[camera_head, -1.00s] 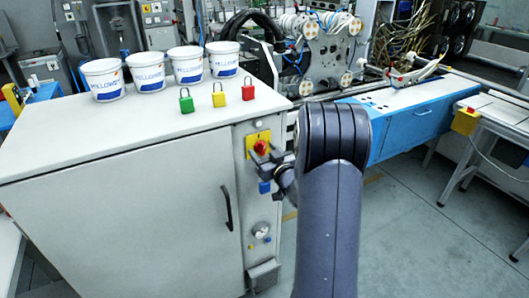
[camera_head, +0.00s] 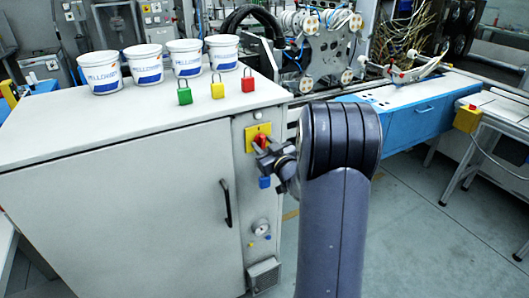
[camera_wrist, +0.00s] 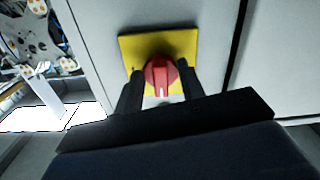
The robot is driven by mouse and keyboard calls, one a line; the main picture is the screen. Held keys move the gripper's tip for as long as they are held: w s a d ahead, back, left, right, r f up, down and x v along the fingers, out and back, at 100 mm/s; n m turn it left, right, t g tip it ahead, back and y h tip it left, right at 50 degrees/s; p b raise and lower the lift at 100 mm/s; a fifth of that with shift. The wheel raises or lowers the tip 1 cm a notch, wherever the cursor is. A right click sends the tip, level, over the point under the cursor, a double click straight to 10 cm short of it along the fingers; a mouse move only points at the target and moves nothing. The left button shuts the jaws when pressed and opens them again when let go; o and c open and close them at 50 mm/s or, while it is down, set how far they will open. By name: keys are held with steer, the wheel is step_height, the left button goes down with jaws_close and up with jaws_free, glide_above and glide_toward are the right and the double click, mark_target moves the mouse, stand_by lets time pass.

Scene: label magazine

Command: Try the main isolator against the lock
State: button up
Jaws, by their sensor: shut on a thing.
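The main isolator is a red rotary knob (camera_wrist: 160,73) on a yellow plate (camera_wrist: 182,43), on the front of a grey cabinet. In the head view the yellow plate (camera_head: 251,132) shows above my gripper (camera_head: 269,153), and the knob (camera_head: 260,141) is partly covered. In the wrist view my gripper (camera_wrist: 162,84) has one dark finger on each side of the knob, shut on it. A white mark on the knob points down in that view. A blue padlock-like thing (camera_head: 264,182) is just below the plate; whether it is fastened to the isolator I cannot tell.
Green (camera_head: 184,94), yellow (camera_head: 217,88) and red (camera_head: 248,81) padlocks stand on the cabinet top (camera_head: 130,128), near several white tubs (camera_head: 144,65). The cabinet door has a black handle (camera_head: 226,203). A gauge (camera_head: 260,227) is lower on the panel. Open floor lies to the right.

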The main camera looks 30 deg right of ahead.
steer(key=shift+n, duration=0.3)
steer(key=o, duration=1)
steer(key=s+b, duration=0.1)
steer(key=s, duration=0.9)
steer(key=shift+s+d+b, duration=0.2)
steer(key=shift+s+b, duration=0.15)
steer(key=shift+s, duration=0.05)
steer(key=shift+w, duration=0.1)
